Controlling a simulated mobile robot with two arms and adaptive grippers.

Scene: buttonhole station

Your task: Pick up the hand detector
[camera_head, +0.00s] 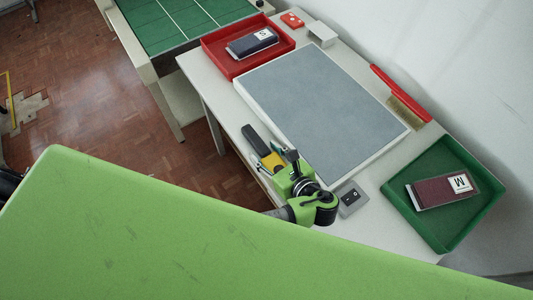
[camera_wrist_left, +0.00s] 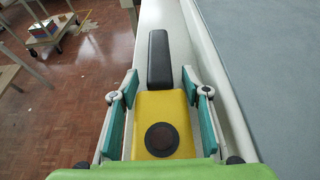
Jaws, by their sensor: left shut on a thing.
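The hand detector (camera_head: 257,142) has a long black paddle and a yellow body with a dark round button. It lies along the left edge of the white table, beside the grey mat. In the left wrist view the detector (camera_wrist_left: 158,62) points straight away from the camera, and its yellow body sits between the two teal-padded fingers. My left gripper (camera_head: 282,160) is shut on the yellow body; it also shows in the left wrist view (camera_wrist_left: 159,92). The gripper partly hides the body in the head view. My right gripper is not in view.
A large grey mat (camera_head: 320,105) covers the table's middle. A red tray (camera_head: 217,56) holds a dark packet marked S. A green tray (camera_head: 468,161) holds a maroon packet marked M. A switch box (camera_head: 350,199) stands close to my left gripper. A red-handled brush (camera_head: 402,95) lies near the wall.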

